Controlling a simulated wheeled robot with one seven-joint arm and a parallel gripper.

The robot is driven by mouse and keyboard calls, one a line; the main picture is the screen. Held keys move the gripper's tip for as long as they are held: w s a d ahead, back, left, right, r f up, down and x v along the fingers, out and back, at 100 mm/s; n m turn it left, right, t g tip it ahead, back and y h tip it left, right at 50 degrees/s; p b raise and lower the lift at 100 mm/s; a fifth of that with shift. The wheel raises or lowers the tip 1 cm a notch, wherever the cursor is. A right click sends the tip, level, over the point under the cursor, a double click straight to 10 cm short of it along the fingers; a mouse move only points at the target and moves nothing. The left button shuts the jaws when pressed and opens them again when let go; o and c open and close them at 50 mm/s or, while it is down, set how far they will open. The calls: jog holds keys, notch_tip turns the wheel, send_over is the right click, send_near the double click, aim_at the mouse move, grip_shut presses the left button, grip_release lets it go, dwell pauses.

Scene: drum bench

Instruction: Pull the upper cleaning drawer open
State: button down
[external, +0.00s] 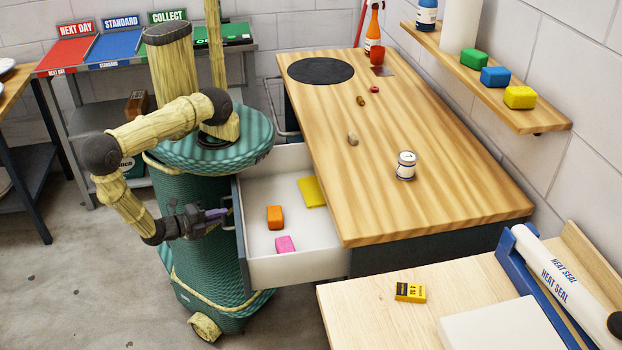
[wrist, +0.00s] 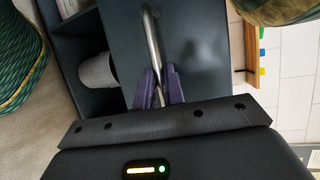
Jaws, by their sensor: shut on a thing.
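The upper cleaning drawer (external: 290,268) stands pulled well out of the left side of the wooden-topped bench (external: 440,190). Its white inside shows an orange block (external: 274,217), a pink block (external: 285,244) and a yellow cloth-like piece (external: 312,192). My gripper (external: 222,214) is at the drawer's dark front, at its handle. In the wrist view my purple fingers (wrist: 157,90) are shut on the metal bar handle (wrist: 152,40), one on each side of it. The dark drawer front (wrist: 195,50) lies behind the handle.
A grey-white cylinder (wrist: 98,70) shows in an open dark compartment beside the drawer front. A can (external: 405,165) and small pieces stand on the bench top. A pale table (external: 365,320) with a yellow box (external: 410,292) stands near the drawer's right. Floor at left is clear.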

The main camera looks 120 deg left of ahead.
jog(key=shift+s+d, duration=0.2)
jog(key=c, duration=1.5)
grip_release()
jog(key=v, duration=1.2)
jog(key=shift+w, duration=0.1)
